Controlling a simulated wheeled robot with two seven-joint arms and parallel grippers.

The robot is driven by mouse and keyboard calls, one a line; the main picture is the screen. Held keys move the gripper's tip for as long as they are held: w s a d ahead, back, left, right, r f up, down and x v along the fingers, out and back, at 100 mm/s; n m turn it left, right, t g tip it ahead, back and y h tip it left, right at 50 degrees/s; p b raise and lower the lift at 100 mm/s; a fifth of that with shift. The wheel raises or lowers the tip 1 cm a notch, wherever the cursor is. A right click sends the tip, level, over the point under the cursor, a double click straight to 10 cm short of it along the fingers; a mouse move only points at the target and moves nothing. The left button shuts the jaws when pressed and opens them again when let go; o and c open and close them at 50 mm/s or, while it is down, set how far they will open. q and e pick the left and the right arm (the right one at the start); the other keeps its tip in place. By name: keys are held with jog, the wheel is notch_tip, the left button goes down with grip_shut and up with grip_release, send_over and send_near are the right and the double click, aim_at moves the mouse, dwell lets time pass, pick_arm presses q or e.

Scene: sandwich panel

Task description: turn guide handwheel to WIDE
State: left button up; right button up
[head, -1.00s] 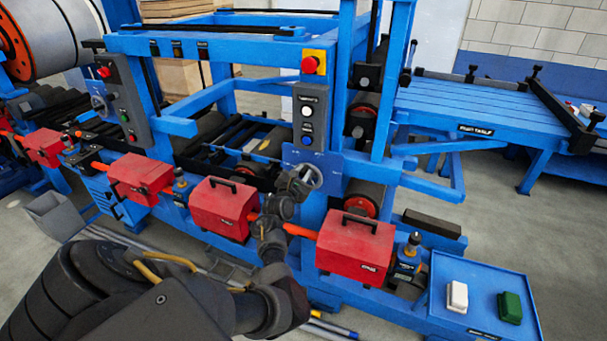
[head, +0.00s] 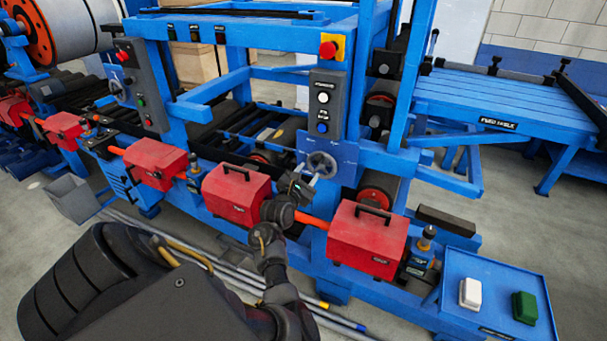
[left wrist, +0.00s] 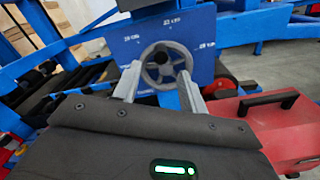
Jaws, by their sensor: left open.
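The guide handwheel (head: 321,165) is a grey spoked wheel on a blue plate (head: 340,152) of the machine. In the left wrist view the handwheel (left wrist: 166,66) sits straight ahead, with small white markings on the plate (left wrist: 203,28) around it, too small to read surely. My left gripper (head: 308,178) is just in front of the wheel's lower part. In the left wrist view its open fingers (left wrist: 160,85) stand on either side of the wheel, seemingly near its rim; I cannot tell whether they touch it. My right gripper is not in view.
Red boxes with black handles (head: 236,194) (head: 368,240) flank the wheel below. A control post (head: 323,105) with buttons and a red emergency stop (head: 328,50) is above it. A blue tray (head: 495,285) with a white and a green block is at the right.

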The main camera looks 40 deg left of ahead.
pick_arm(q)
jog(key=shift+v, duration=1.5)
